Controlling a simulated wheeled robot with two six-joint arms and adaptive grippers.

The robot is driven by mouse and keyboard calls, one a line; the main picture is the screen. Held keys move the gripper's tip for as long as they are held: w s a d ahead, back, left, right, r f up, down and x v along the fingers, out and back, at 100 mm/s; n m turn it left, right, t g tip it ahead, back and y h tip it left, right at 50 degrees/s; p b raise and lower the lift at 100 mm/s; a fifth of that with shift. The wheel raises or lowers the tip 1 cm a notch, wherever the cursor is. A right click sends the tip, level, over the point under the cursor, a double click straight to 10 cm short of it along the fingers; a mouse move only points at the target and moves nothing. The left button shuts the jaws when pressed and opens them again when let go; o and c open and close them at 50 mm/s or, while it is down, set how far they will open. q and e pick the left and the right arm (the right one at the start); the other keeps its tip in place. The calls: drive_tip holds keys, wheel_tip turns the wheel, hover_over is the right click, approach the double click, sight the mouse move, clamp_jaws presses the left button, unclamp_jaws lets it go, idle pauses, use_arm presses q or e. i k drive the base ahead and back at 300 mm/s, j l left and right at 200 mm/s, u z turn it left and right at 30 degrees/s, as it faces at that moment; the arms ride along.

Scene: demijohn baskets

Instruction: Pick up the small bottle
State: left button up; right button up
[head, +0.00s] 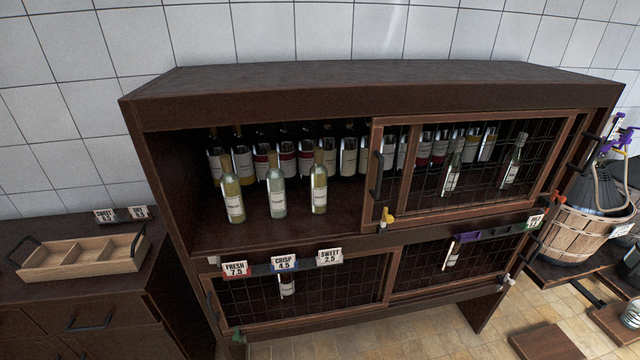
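Three pale bottles stand upright at the front of the open upper left compartment: a left bottle (233,190), a middle bottle (276,193) and a right bottle (319,183). Each has a white label. Below, behind mesh, a bottle (287,284) and another bottle (451,256) show partly. I cannot tell which bottle is the small one. Neither of my grippers is in view.
The dark wooden cabinet (360,84) has a sliding mesh door (470,165) covering its upper right. Rows of bottles fill the back. A divided wooden tray (82,256) sits left. A basketed demijohn (575,228) stands right.

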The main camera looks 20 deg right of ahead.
sight(275, 177)
drive_tip(key=i+j+z, duration=0.1)
drive_tip(key=j, duration=0.25)
drive_tip(key=i+j, duration=0.25)
drive_tip(key=i+j+z, duration=0.15)
drive_tip(key=j, duration=0.3)
drive_tip(key=i+j, duration=0.15)
drive_tip(key=j, duration=0.2)
drive_tip(key=z, duration=0.05)
